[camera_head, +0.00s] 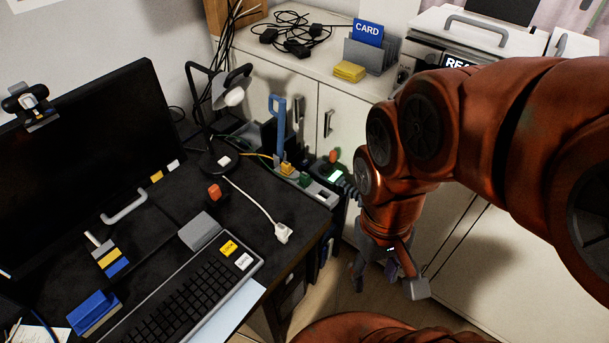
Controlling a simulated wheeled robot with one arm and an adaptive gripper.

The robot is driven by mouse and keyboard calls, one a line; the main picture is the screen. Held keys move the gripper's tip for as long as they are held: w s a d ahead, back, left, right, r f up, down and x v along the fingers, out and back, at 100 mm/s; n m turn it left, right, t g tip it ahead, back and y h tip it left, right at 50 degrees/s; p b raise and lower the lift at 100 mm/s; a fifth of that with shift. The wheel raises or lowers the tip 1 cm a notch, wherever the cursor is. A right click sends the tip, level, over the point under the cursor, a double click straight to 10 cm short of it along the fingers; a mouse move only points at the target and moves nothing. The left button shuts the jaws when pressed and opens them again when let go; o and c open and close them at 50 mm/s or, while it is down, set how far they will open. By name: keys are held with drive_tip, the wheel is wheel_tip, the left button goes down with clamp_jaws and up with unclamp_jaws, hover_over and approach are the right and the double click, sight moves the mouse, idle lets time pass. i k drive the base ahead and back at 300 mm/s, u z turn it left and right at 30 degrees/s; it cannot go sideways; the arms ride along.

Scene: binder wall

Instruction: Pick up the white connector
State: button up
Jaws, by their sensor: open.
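The white connector (283,232) lies on the dark desk near its right edge. A white cable runs from it up and left toward the desk lamp. My gripper (388,284) hangs at the end of my orange arm, pointing down, to the right of the desk and of the connector. It is open, with its fingers apart and nothing seen between them. It is apart from the connector.
A power strip (306,183) with coloured plugs lies behind the connector. White cabinets (340,125) stand behind.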

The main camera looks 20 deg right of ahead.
sight(283, 231)
drive_tip(key=u, duration=0.95)
drive_tip(key=k, duration=0.55)
drive_tip(key=u, duration=0.9)
